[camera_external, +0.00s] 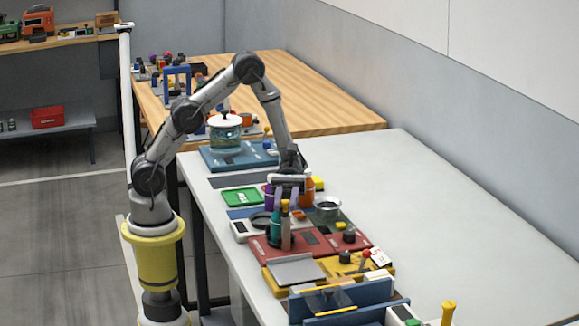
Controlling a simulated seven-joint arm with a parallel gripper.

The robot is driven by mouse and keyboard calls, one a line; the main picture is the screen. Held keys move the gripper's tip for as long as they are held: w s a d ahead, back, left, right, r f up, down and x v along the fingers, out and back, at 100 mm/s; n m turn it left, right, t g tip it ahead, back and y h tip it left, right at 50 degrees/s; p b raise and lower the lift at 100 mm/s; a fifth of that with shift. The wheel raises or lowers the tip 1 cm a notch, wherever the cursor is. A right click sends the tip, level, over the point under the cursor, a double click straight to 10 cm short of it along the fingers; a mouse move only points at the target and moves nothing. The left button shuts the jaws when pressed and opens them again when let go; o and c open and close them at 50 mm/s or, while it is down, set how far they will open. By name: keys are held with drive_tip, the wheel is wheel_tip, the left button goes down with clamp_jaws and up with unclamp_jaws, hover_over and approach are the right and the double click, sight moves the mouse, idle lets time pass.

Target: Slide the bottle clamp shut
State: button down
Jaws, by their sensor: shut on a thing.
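My gripper (290,184) points down over the far part of the row of coloured fixtures on the white table. Its jaws are shut on a small part that the wrist and fingers largely hide, and it appears to belong to the bottle clamp. A purple piece (269,196) and an orange piece (306,192) stand on either side of the fingers. Just in front, a teal bottle (275,226) stands upright on a dark red base (262,246). How far the clamp is open cannot be made out at this size.
A metal cup (327,206) stands right of the gripper, with a green tray (241,197) to its left. A glass pot (225,132) stands on a blue base behind. Yellow and blue fixtures fill the front. The white table's right side (450,210) is clear.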

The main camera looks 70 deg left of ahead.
drive_tip(key=shift+a, duration=0.25)
drive_tip(key=c, duration=0.9)
unclamp_jaws()
drive_tip(key=shift+o, duration=1.1)
drive_tip(key=v, duration=1.4)
drive_tip(key=shift+d, duration=0.15)
